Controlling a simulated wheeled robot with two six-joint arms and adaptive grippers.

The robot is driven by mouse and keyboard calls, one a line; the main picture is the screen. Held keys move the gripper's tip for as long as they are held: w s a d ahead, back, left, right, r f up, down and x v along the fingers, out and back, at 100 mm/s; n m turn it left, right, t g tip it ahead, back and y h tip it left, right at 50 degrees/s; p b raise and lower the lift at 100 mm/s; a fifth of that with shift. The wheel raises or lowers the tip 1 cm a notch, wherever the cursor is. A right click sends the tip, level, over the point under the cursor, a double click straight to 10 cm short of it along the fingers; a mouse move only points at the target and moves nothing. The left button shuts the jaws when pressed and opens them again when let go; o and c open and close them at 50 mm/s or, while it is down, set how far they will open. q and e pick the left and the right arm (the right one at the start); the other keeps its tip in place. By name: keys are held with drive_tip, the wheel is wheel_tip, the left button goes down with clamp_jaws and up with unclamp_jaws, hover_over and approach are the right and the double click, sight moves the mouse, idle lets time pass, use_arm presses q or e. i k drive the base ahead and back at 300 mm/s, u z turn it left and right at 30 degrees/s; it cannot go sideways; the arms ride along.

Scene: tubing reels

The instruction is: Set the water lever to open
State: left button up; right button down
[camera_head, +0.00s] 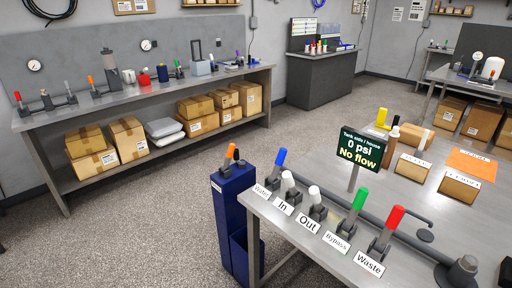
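The water lever (279,159) has a blue handle and stands at the left end of a row of levers on the near metal bench (309,264). Its handle points up and leans slightly right. The label (262,191) in front of it appears to read "Water". A dark sign (359,150) behind the row reads "0 psi" and "No flow". Neither of my grippers is in view.
Right of the water lever stand the white In lever (288,181), white Out lever (315,195), green Bypass lever (358,201) and red Waste lever (393,220). A blue cabinet (233,205) stands beside the bench's left end. Boxes (460,187) lie further back on the bench.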

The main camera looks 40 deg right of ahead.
sight(283, 153)
drive_tip(key=i, duration=4.75)
drive_tip(key=z, duration=3)
drive_tip(key=i, duration=3.55)
drive_tip(key=z, duration=3.3)
